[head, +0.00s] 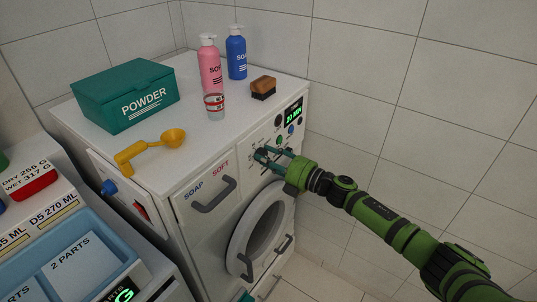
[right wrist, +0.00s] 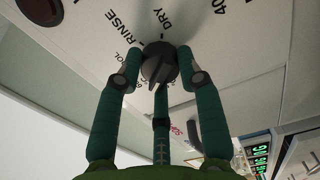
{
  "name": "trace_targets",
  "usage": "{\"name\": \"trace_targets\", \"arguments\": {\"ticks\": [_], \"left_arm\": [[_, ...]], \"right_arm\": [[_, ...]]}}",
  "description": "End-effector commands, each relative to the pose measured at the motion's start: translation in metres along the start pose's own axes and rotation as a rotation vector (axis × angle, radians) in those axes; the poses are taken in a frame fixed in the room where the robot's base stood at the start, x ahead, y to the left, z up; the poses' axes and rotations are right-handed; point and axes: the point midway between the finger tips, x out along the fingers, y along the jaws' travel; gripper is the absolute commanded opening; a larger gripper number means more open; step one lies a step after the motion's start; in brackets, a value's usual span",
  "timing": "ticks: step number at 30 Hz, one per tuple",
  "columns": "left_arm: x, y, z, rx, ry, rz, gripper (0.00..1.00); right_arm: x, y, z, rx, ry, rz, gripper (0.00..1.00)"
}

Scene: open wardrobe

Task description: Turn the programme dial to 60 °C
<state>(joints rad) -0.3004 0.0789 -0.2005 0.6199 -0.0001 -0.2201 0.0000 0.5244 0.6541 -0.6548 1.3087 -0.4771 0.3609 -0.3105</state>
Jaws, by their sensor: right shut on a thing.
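The programme dial (right wrist: 158,62) is a dark round knob on the white front panel of the washing machine (head: 215,195). Printed words ring it in the right wrist view: RINSE, DRY and a partly cut-off 40. My right gripper (head: 262,155) reaches the panel from the right. Its teal fingers, also in the right wrist view (right wrist: 158,55), are shut on the dial from both sides.
On the machine top stand a green POWDER box (head: 125,95), a yellow scoop (head: 150,150), a cup (head: 215,107), a pink bottle (head: 210,68), a blue bottle (head: 236,55) and a brush (head: 263,88). A green display (head: 293,113) and the round door (head: 262,230) flank the gripper. The tiled wall stands at right.

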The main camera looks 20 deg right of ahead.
Motion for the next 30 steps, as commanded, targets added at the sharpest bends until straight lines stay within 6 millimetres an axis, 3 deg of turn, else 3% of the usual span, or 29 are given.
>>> {"name": "trace_targets", "arguments": {"ticks": [12,27,28,30], "left_arm": [[-0.0098,-0.0006,-0.0007,0.0,0.0,-0.001,0.47],[-0.0102,-0.001,-0.0008,0.0,0.0,-0.001,0.47],[-0.0102,-0.001,-0.0008,0.0,0.0,-0.001,0.47],[-0.0102,-0.001,-0.0008,0.0,0.0,-0.001,0.47]], "right_arm": [[0.0007,0.0018,0.0001,0.17,0.0,0.003,0.05],[0.0007,0.0013,0.0,0.187,0.001,0.003,0.05],[0.0007,0.0013,-0.0001,0.187,0.001,0.003,0.41],[0.0007,0.0013,-0.0001,0.187,0.001,0.003,0.61]]}}
